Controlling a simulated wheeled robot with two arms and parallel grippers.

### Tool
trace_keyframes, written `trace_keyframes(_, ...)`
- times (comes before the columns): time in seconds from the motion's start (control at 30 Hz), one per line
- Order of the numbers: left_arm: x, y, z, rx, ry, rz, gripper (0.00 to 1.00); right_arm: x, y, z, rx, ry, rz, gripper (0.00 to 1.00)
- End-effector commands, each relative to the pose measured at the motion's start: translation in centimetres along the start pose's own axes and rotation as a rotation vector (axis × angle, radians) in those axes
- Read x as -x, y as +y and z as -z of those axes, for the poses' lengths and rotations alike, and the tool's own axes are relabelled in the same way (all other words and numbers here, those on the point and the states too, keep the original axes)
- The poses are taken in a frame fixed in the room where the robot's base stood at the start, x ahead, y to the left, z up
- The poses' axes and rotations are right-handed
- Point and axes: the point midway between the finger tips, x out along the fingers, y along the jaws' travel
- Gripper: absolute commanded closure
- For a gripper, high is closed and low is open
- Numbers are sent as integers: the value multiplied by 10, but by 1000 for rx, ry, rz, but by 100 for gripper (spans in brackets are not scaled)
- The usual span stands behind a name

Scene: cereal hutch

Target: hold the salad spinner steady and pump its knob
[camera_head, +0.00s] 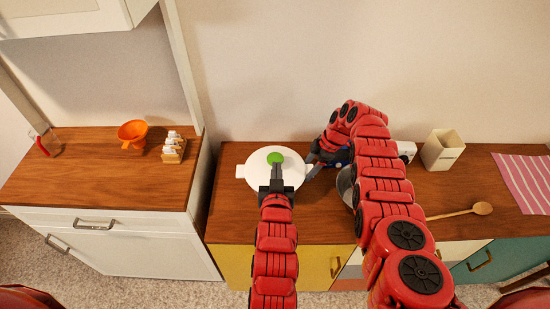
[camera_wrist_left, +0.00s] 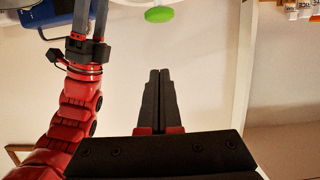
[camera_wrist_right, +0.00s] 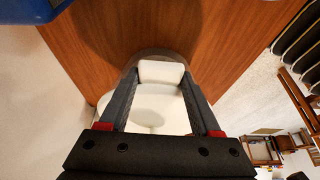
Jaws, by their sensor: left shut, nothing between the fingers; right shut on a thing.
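The white salad spinner (camera_head: 252,163) stands on the wooden counter with its green knob (camera_head: 275,158) on top. In the left wrist view the knob (camera_wrist_left: 158,14) shows apart from the fingertips. My left gripper (camera_head: 277,172) is shut and empty, over the near part of the lid and in front of the knob; the head view does not show whether it touches the lid. My right gripper (camera_head: 310,170) is at the spinner's right side. In the right wrist view, its fingers are shut on the spinner's white side handle (camera_wrist_right: 161,73).
A metal bowl (camera_head: 346,184) is partly hidden behind my right arm. A beige bin (camera_head: 442,150), a wooden spoon (camera_head: 480,208) and a striped cloth (camera_head: 525,182) are to the right.

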Motion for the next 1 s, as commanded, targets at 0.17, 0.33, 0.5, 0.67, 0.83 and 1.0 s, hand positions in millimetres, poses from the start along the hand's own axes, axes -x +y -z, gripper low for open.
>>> trace_keyframes(0.17,4,-6,-2,10,1,10,100,0,0,1,1,1,-1,100)
trace_keyframes(0.33,3,-5,-2,9,1,9,100,0,0,1,0,1,-1,100)
trace_keyframes(0.5,-3,-5,-1,9,1,9,100,1,1,0,0,1,-2,100)
trace_keyframes(0.67,-25,-7,-1,9,2,12,100,1,1,0,0,1,-2,100)
trace_keyframes(0.83,-61,-6,-1,8,0,11,100,1,1,0,0,1,-2,100)
trace_keyframes(1.0,-94,-6,-1,5,0,9,100,1,1,0,0,1,-2,100)
